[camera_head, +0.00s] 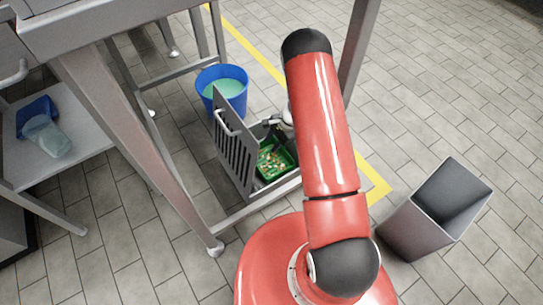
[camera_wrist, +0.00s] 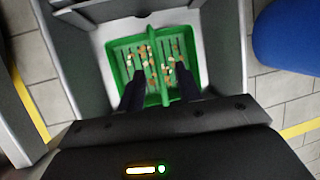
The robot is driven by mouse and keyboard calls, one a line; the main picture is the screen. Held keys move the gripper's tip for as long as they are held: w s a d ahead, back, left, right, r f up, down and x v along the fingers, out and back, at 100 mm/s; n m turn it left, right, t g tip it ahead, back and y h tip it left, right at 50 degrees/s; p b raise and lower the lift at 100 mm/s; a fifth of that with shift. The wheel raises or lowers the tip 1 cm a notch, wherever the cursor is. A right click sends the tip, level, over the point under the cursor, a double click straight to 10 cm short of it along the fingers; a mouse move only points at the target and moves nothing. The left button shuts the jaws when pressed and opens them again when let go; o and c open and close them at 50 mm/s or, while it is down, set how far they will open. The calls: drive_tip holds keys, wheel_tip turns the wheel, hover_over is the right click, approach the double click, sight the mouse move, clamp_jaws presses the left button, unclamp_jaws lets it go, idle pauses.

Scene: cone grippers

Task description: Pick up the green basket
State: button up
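The green basket (camera_head: 269,168) sits inside a grey open-topped box (camera_head: 258,197) on the floor, with small brown and pale bits in it. In the wrist view the basket (camera_wrist: 117,72) lies below my gripper, with a green handle bar (camera_wrist: 152,58) running across its middle. My gripper (camera_wrist: 160,88) is open and empty. Its two dark fingers point down over the near part of the basket, one on each side of the bar. I cannot tell how far above the basket they are. In the head view the red arm hides most of the gripper.
A grey slatted lid (camera_head: 233,150) stands open at the box's left. A blue bucket (camera_head: 222,97) is behind it. A metal table frame (camera_head: 125,130) stands at the left, and a grey bin (camera_head: 425,222) at the right. The tiled floor at the far right is clear.

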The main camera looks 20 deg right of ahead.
sight(268, 151)
drive_tip(key=x, duration=0.7)
drive_tip(key=shift+s+d+f+b, duration=0.1)
drive_tip(key=shift+s+f+b, duration=0.1)
drive_tip(key=shift+f+b, duration=0.2)
drive_tip(key=shift+f+b, duration=0.25)
drive_tip(key=shift+b, duration=0.25)
idle(0.3)
clamp_jaws()
